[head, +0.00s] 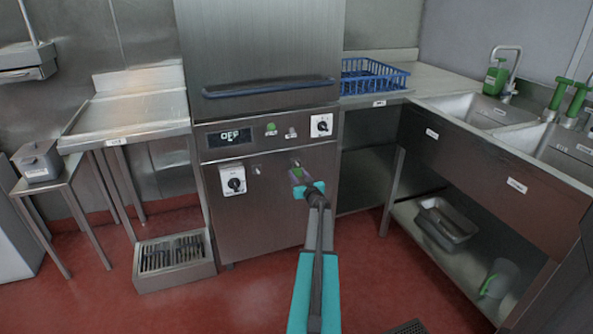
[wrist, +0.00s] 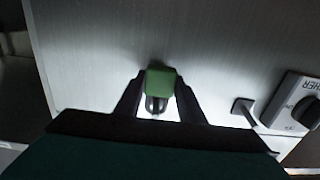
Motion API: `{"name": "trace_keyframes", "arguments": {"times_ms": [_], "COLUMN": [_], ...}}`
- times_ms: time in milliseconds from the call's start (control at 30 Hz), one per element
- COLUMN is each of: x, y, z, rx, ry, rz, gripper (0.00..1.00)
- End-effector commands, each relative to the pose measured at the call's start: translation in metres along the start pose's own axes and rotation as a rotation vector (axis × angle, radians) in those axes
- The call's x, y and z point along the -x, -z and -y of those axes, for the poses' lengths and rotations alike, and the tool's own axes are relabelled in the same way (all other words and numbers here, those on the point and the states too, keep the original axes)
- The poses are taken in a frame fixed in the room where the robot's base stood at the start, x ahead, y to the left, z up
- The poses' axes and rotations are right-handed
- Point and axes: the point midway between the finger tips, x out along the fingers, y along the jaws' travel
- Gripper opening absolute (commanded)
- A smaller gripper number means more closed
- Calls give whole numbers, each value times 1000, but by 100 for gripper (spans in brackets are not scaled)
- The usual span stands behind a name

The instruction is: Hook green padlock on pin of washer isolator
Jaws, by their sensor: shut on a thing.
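My gripper (head: 306,189) is in front of the washer's front panel, and its fingers also show in the wrist view (wrist: 158,100). It is shut on the green padlock (wrist: 160,82), whose shackle (wrist: 155,105) shows between the fingers. In the head view the padlock (head: 297,174) is small and partly hidden. The washer isolator (head: 232,180) is a white plate with a black knob, left of my gripper. In the wrist view the isolator (wrist: 298,105) is at the right edge, cut off. A dark pin (wrist: 243,112) stands beside it, apart from the padlock.
The washer (head: 265,215) has a control panel with another knob (head: 321,125) above my gripper. A blue rack (head: 373,78) sits on the right counter. A grated floor drain box (head: 174,260) is at lower left. Red floor is clear in front.

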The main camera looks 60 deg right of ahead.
Motion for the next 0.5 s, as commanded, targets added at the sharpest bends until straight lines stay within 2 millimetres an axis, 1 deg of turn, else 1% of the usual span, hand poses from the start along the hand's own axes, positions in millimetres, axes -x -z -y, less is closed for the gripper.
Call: {"name": "trace_keyframes", "arguments": {"times_ms": [33, 133, 500], "x": [1, 3, 4], "y": [6, 8, 8], "z": [0, 0, 0], "rx": [0, 0, 0], "ry": [0, 0, 0], "rz": [0, 0, 0], "gripper": [12, 12, 12]}}
